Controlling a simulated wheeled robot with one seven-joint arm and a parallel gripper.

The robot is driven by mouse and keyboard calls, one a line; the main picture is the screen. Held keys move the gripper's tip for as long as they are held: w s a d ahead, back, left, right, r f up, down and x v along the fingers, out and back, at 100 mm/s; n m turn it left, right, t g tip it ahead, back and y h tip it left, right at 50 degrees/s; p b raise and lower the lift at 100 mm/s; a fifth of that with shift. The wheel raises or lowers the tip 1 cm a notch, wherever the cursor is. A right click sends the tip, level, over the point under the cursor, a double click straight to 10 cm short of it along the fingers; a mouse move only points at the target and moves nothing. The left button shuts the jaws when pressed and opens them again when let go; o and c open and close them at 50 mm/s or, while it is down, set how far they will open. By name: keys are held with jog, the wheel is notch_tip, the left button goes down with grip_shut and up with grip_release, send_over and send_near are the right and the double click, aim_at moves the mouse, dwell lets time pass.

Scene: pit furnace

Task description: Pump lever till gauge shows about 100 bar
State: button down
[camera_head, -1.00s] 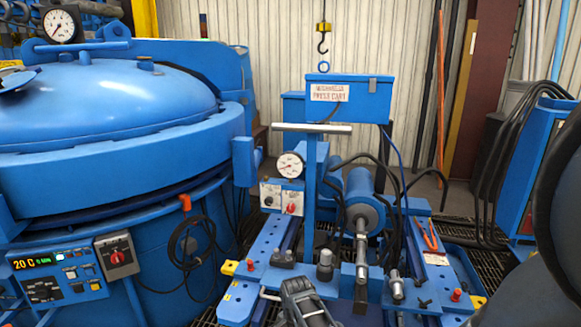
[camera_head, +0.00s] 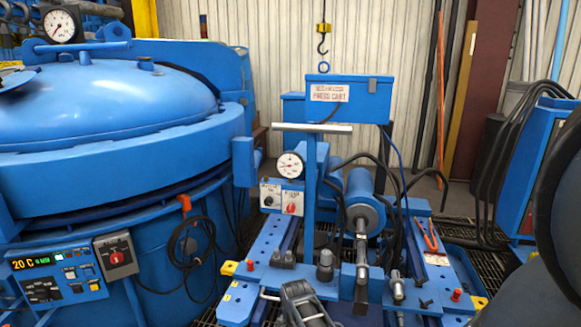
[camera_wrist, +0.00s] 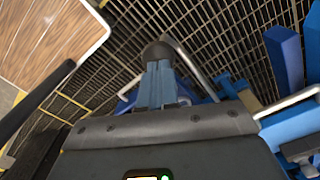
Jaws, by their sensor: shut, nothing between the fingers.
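The press cart's pressure gauge (camera_head: 290,165) has a white round face, left of a blue upright. Its needle seems to point left, but the reading is too small to tell. My gripper (camera_head: 300,288) is low at the front of the cart in the head view, dark grey and partly cut off by the lower edge. In the wrist view my gripper (camera_wrist: 158,62) has its fingers together, with a dark round knob at their tips. I cannot tell whether they touch it, or whether it belongs to the pump lever. I cannot pick out the lever for certain.
A blue upright with a pale crossbar (camera_head: 312,128) stands on the press cart. Selector switches (camera_head: 282,198) sit below the gauge. A large blue furnace (camera_head: 110,120) fills the left side. A hose cabinet (camera_head: 545,165) stands right. Metal grating (camera_wrist: 235,40) covers the floor.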

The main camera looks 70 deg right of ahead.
jog(key=shift+a+f+b, duration=0.2)
jog(key=shift+f+b, duration=0.25)
jog(key=shift+f, duration=0.4)
dwell(0.7)
jog(key=shift+r, duration=0.1)
notch_tip(320, 180, up, 9)
jog(key=d+p, duration=0.2)
jog(key=p, duration=0.5)
jog(key=shift+p, duration=0.35)
jog(key=shift+d, duration=0.1)
notch_tip(320, 180, up, 5)
jog(key=shift+f, duration=0.1)
